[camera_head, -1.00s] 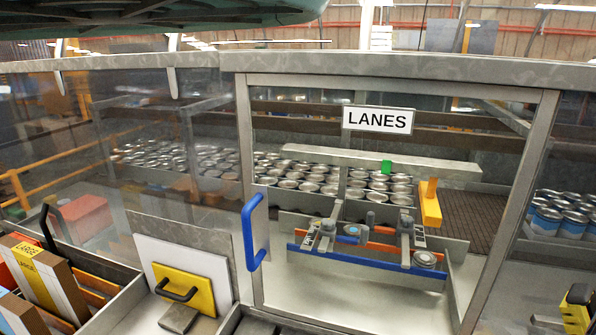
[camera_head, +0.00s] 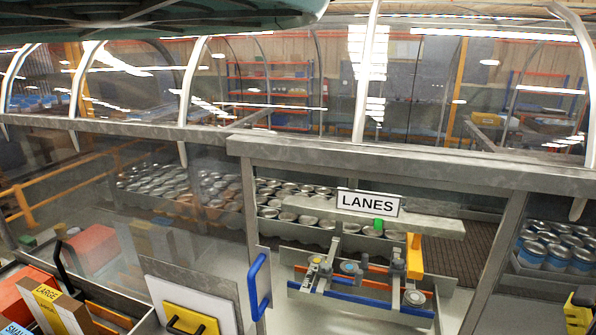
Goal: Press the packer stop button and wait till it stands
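No button marked as the packer stop can be made out in this view. Behind the clear guard is the lane machinery, with a white sign reading LANES (camera_head: 368,202). Below are lane rails with a blue bar (camera_head: 365,299) and grey clamps. My gripper is not in view.
A framed door with a blue handle (camera_head: 259,287) closes off the lanes. Many cans (camera_head: 300,197) stand behind it, and blue-banded cans (camera_head: 556,245) at right. Cartons (camera_head: 52,306) and a yellow handled plate (camera_head: 190,320) are at lower left. A yellow-black object (camera_head: 578,311) is at lower right.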

